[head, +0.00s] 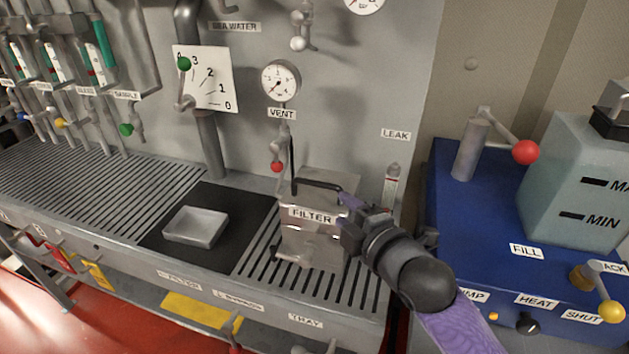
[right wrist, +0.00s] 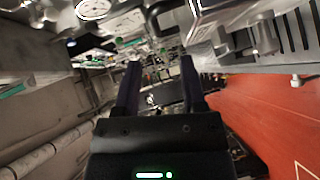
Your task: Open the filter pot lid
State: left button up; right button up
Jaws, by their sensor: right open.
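The filter pot (head: 300,243) is a grey metal box labelled FILTER, standing on the slatted bench top. Its lid (head: 338,181) looks shut, lying flat on top, with a black bar handle (head: 315,184) along it. My right gripper (head: 346,203) is at the pot's right front side, close to the lid's front edge and the handle's right end; I cannot tell whether it touches. In the right wrist view its two fingers (right wrist: 160,66) are apart with nothing between them. The gripper hides the pot's right front corner. My left gripper is not in view.
A red-knobbed VENT valve (head: 277,167) hangs just behind the pot. A LEAK tube (head: 391,187) stands to its right. A shallow tray (head: 196,227) sits on a black mat (head: 240,205) to the left. A blue unit (head: 470,225) stands on the right.

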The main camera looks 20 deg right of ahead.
aim_at(317, 184)
jog(key=b+x, duration=0.1)
jog(key=x, duration=0.3)
jog(key=b+x, duration=0.1)
jog(key=x, duration=0.4)
jog(key=shift+r, duration=0.2)
jog(key=shift+w+a+b, duration=0.15)
jog(key=shift+w+b, duration=0.15)
jog(key=shift+w, duration=0.2)
grip_shut()
dwell(0.6)
